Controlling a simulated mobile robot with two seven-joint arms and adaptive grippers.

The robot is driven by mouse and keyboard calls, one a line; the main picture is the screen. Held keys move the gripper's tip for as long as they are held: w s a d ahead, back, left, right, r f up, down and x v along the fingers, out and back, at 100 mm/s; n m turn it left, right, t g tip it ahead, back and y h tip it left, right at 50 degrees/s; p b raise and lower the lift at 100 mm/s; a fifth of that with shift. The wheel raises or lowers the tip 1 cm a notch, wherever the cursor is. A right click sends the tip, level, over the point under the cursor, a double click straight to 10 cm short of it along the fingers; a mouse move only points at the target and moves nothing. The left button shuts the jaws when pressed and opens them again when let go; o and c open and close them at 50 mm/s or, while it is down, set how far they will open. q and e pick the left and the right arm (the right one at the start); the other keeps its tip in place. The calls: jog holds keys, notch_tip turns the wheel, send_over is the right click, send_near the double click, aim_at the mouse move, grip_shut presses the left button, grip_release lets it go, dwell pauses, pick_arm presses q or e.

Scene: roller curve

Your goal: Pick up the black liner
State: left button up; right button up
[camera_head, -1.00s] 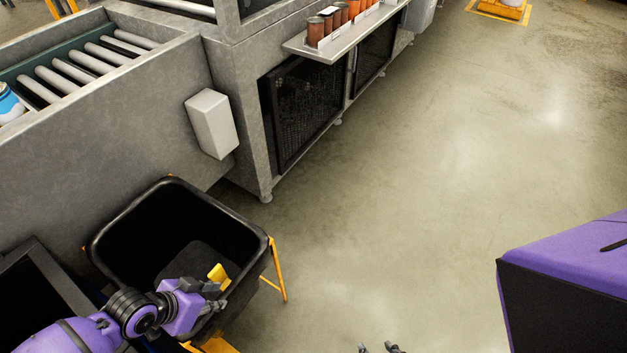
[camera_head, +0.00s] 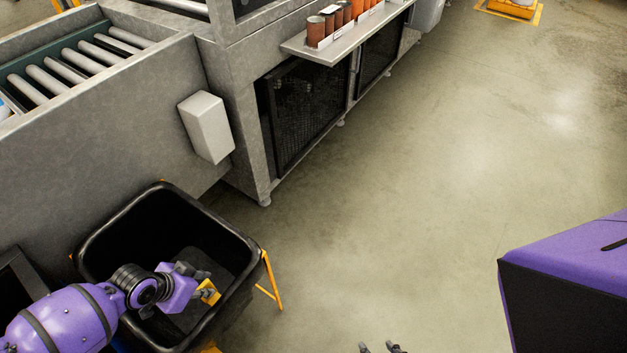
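The black liner (camera_head: 92,234) is a deep open tub at the lower left, resting in an orange frame (camera_head: 269,275) on legs. My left arm reaches over its near left rim. My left gripper (camera_head: 205,285) is over the inside of the tub, apart from the far rim. A small yellow piece (camera_head: 209,293) shows at its fingers; I cannot tell whether they grip it. My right gripper (camera_head: 379,348) shows only as two separate fingertips at the bottom edge, over bare floor. It is open, with nothing seen between the tips.
A grey machine with a roller conveyor (camera_head: 62,72) stands behind the tub. A white box (camera_head: 206,127) sticks out from its side. A shelf (camera_head: 335,48) holds several reddish-brown cans. A second dark container (camera_head: 18,290) is at the left edge.

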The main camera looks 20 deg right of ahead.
pick_arm(q)
jog(key=shift+w+d+f, duration=0.15)
jog(key=shift+d+f, duration=0.05)
jog(key=shift+f, duration=0.45)
grip_shut()
jog(key=shift+r, duration=0.1)
